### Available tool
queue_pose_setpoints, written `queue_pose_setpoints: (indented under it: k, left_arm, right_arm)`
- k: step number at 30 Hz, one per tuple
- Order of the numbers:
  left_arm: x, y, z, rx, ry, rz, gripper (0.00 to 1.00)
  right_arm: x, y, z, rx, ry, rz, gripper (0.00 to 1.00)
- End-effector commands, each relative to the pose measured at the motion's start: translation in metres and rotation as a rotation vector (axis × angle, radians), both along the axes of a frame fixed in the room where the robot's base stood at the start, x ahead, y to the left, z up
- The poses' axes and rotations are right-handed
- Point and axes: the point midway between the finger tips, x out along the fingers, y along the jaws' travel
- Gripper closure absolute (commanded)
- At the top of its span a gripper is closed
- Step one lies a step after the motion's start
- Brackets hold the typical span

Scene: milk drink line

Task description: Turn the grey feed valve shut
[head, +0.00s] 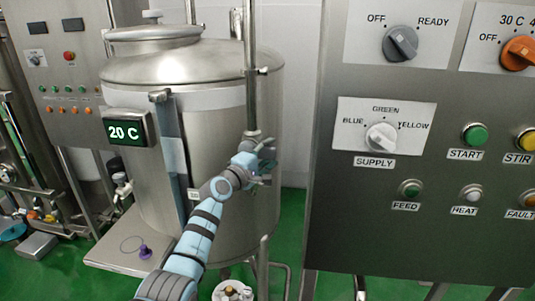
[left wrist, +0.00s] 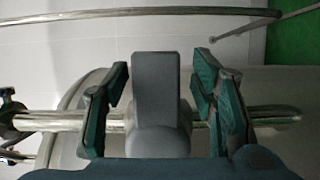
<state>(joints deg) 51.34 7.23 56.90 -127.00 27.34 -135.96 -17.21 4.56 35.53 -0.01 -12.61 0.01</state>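The grey feed valve's handle (left wrist: 155,88) shows in the left wrist view, standing upright in the picture, across the metal pipe (left wrist: 50,121) behind it. My left gripper (left wrist: 160,80) is open around the handle, with one dark green-padded finger on each side and a visible gap to both. In the head view my left gripper (head: 264,163) is at the vertical pipe (head: 251,80) in front of the steel tank (head: 220,90). There it hides most of the valve. My right gripper is in neither view.
A control panel (head: 400,230) with knobs and buttons stands on the right. A 20 C display (head: 125,132) is on the tank's left. A small purple object (head: 145,252) lies on a steel shelf (head: 112,262). Green floor (head: 292,215) shows between tank and panel.

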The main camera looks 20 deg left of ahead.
Motion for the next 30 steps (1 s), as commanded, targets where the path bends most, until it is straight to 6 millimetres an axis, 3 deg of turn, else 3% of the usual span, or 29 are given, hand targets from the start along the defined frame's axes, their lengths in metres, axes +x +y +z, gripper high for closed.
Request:
queue_pose_setpoints:
  k: [10,14,21,25,30]
  left_arm:
    - [-0.010,0.004,0.001,0.000,-0.005,0.000,0.48]
    - [-0.035,0.011,0.000,0.002,-0.004,0.002,0.48]
    - [-0.096,0.028,0.000,0.002,0.000,0.002,0.48]
    - [-0.112,0.033,0.001,0.000,0.001,0.001,0.48]
    - [-0.116,0.033,0.001,-0.001,0.000,0.001,0.48]
  right_arm:
    - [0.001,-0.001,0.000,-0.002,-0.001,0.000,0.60]
    - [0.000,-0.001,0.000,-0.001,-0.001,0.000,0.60]
    - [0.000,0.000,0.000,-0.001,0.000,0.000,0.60]
    - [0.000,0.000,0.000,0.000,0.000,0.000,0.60]
    - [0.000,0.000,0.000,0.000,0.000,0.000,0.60]
